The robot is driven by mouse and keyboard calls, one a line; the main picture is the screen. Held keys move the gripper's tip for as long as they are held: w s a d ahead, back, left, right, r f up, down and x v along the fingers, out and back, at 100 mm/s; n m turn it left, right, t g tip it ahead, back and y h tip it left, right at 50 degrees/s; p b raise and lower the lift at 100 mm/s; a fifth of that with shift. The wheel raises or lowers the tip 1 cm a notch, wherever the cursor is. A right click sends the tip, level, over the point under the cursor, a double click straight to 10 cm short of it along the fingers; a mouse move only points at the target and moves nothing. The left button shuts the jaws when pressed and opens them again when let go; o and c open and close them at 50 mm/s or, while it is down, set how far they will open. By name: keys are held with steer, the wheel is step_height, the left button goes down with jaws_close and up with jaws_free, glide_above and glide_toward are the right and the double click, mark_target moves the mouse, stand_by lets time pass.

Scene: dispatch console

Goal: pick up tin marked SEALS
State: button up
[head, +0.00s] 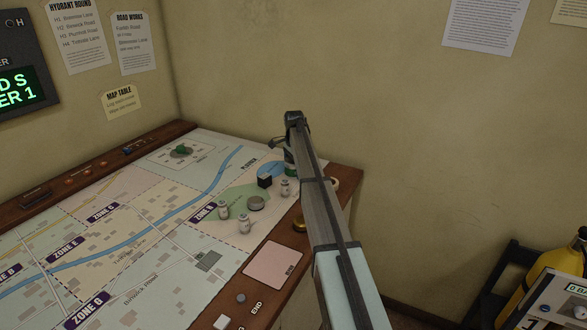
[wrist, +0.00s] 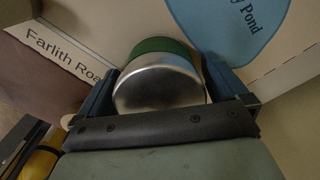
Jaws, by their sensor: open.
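A tin (wrist: 160,84) with a shiny metal lid and a green side is in the wrist view, between the two fingers of my gripper (wrist: 163,70). The fingers are open, one on each side of it; I cannot tell whether they touch it. No SEALS marking is readable.
A wall rises behind.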

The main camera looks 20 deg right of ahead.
steer(key=c, duration=1.1)
steer(key=shift+r, duration=0.1)
